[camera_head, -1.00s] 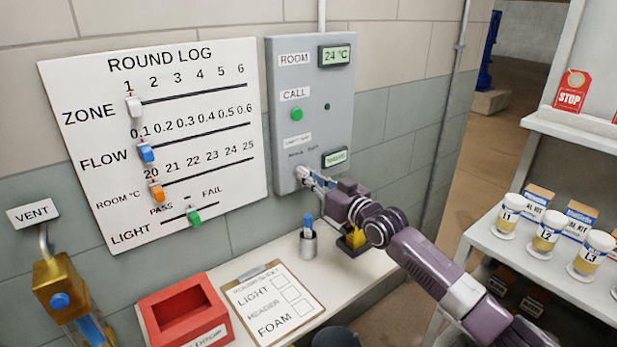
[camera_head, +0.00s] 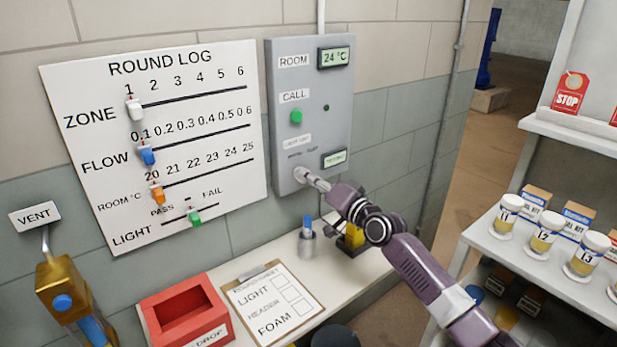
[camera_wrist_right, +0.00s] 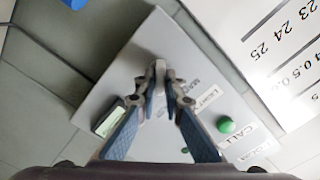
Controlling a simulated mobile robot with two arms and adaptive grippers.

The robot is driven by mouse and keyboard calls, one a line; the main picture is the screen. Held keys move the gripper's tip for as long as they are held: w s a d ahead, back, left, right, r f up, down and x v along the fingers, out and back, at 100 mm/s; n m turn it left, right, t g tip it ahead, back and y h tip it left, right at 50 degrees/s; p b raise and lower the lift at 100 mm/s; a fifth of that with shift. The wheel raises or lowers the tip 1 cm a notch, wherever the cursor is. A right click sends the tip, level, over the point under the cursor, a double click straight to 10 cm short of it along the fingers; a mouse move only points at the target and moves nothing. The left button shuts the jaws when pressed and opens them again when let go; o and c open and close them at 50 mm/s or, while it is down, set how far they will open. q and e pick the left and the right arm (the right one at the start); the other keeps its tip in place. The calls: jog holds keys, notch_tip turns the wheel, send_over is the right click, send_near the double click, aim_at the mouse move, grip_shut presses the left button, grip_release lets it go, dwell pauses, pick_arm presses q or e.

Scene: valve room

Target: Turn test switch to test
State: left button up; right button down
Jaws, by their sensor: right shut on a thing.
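The grey control panel (camera_head: 345,110) hangs on the wall. The test switch (camera_head: 299,174) is a small knob at its lower left, largely covered by my right gripper (camera_head: 312,180). My right gripper comes in from the lower right. In the right wrist view, the fingertips (camera_wrist_right: 162,88) close around the pale switch knob (camera_wrist_right: 159,68). The knob's exact pointing direction and the small print above it are too small to read. A small lit display (camera_head: 334,158) sits to the right of the switch; its text is unreadable. My left gripper is not in view.
Above the switch are a green CALL button (camera_head: 296,116) and a 24 °C display (camera_head: 334,56). Below are a shelf with a clipboard (camera_head: 272,303), a red box (camera_head: 184,312) and a cup with a blue-topped item (camera_head: 307,243). The slider board (camera_head: 155,140) hangs at left.

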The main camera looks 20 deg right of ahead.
jog(key=shift+m, duration=0.9)
jog(key=c, duration=2)
grip_release()
jog(key=shift+c, duration=0.2)
jog(key=shift+s+d, duration=0.1)
jog(key=shift+s, duration=0.05)
jog(key=v, duration=1.1)
jog(key=shift+s, duration=0.4)
jog(key=shift+d, duration=0.1)
